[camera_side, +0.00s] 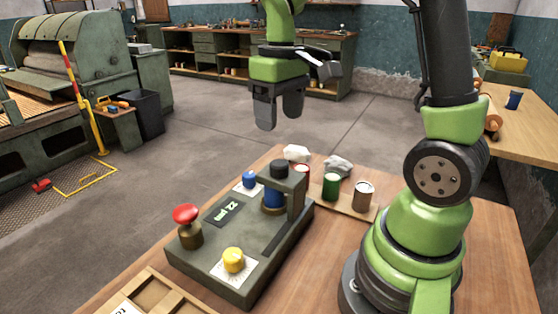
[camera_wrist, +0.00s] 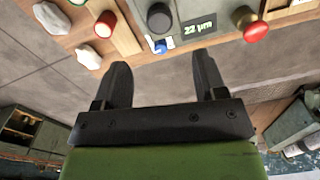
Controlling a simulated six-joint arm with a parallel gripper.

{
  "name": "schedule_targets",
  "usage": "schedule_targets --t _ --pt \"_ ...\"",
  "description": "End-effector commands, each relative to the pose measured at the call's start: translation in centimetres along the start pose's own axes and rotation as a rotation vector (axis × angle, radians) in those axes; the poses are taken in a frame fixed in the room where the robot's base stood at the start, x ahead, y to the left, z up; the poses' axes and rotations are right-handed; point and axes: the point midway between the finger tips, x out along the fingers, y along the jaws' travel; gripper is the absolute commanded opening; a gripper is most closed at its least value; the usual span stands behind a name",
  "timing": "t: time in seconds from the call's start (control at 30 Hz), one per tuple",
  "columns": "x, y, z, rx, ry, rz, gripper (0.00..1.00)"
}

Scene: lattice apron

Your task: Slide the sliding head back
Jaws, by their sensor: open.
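The sliding head (camera_side: 297,192) is a grey bracket with a black round cap on top. It stands on the grey-green instrument box (camera_side: 205,265) on the wooden table, beside a dark slot, with a blue cylinder beneath its arm. In the wrist view the black cap (camera_wrist: 159,17) shows at the top edge. My gripper (camera_side: 280,118) is open and empty, pointing down, above and behind the box in the side view, clear of the head. In the wrist view its two fingers (camera_wrist: 162,60) stand apart with only floor between them.
The box carries a red mushroom button (camera_side: 186,214), a yellow button (camera_side: 234,258), a blue button (camera_side: 249,178) and a small display (camera_wrist: 198,28). Cans, including a green one (camera_side: 331,186), and pale lumps (camera_side: 337,166) sit beside it. A wooden tray (camera_side: 150,290) lies in front.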

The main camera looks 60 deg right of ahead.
Motion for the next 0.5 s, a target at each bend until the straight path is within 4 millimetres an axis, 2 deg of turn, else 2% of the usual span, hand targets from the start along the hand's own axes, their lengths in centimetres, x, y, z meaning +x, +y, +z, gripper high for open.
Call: schedule_targets --t 0.17,0.5 --pt "1.8 0.1 0.0 -0.002 -0.011 0.000 0.65" --pt "7.7 0.0 0.1 -0.001 -0.010 -0.001 0.65"
